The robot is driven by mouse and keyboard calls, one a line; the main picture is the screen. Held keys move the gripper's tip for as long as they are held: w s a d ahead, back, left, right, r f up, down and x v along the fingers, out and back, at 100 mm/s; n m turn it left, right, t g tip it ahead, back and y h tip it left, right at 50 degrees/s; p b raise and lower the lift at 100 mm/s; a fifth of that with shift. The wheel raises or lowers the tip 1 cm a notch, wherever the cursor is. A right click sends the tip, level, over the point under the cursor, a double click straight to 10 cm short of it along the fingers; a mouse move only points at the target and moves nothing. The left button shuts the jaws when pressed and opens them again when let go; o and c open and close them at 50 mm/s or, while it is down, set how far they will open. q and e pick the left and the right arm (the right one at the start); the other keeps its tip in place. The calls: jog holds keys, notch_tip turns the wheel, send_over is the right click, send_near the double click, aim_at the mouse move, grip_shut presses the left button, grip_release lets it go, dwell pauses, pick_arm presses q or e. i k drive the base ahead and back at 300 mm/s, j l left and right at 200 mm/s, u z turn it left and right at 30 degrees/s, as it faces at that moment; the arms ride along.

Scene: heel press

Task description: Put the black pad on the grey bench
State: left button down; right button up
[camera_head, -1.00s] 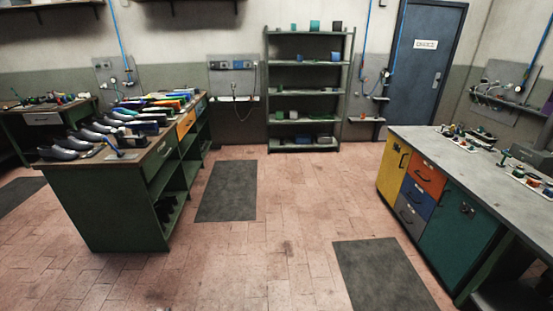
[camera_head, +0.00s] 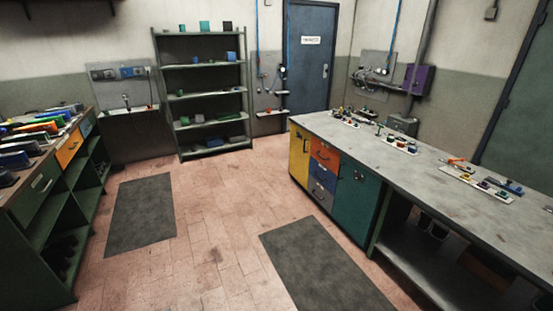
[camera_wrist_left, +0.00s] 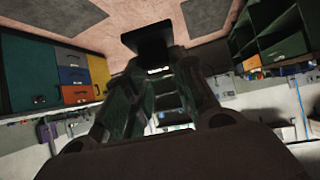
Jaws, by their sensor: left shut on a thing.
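The grey bench (camera_head: 425,163) runs along the right of the head view, with a long worn top above coloured drawers and a teal door. In the left wrist view my left gripper (camera_wrist_left: 155,62) is shut on the black pad (camera_wrist_left: 147,36), a dark block held at the fingertips, clear of any surface. The pad and both grippers are out of the head view. My right gripper is in neither view.
Several small parts and white trays (camera_head: 400,147) stand on the bench top, with bare patches between them. A green workbench (camera_head: 45,205) stands at the left, and a shelf rack (camera_head: 203,97) by the back wall. Dark mats (camera_head: 325,265) lie on open tiled floor.

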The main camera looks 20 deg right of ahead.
aim_at(516, 247)
jog(key=l+z, duration=0.25)
jog(key=z, duration=0.15)
jog(key=l+z, duration=0.75)
jog(key=i+l+z, duration=0.1)
jog(key=l+z, duration=0.25)
jog(key=i+l+z, duration=0.15)
jog(key=l, duration=0.2)
jog(key=i+l+z, duration=0.1)
jog(key=l, duration=0.25)
jog(key=i+l+z, duration=0.15)
jog(key=l, duration=0.2)
jog(key=i+l, duration=0.25)
jog(key=l, duration=0.15)
jog(key=i+l, duration=0.2)
jog(key=l, duration=0.2)
jog(key=i+l, duration=0.65)
jog(key=i+l+z, duration=0.05)
